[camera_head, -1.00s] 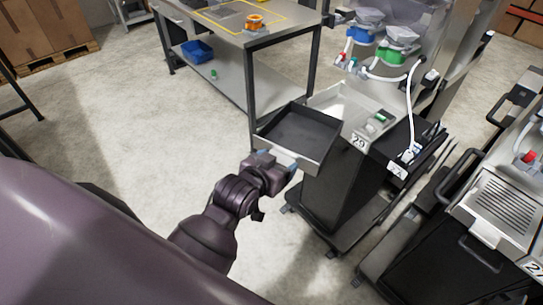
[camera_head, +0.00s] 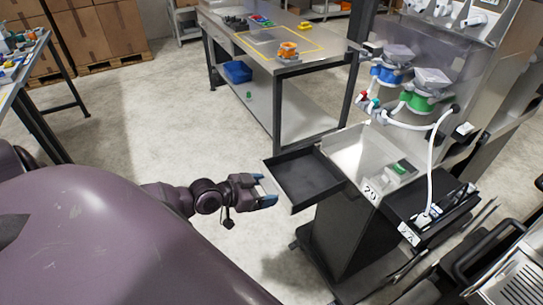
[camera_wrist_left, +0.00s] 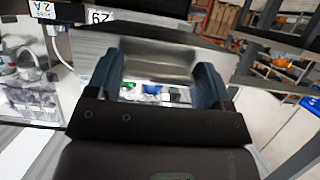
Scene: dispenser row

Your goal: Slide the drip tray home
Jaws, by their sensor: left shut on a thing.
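The drip tray (camera_head: 305,178) is a dark, shallow, empty tray. It sticks out from the left side of the dispenser station (camera_head: 340,235) marked 29 in the head view. My left gripper (camera_head: 265,190) is at the tray's outer edge, on the side away from the station. In the left wrist view a shiny metal piece of the tray front (camera_wrist_left: 158,62) lies between the two fingers, and the gripper is shut on it. The tray's far end meets the station, and how deep it sits is hidden. My right gripper is not in view.
A grey basin (camera_head: 358,152) tops the station, with blue (camera_head: 390,74) and green (camera_head: 418,102) dispenser valves above and a white hose (camera_head: 436,150). A steel workbench (camera_head: 290,65) stands behind. Another unit with black handles (camera_head: 490,255) is at the lower right. Floor left of the tray is open.

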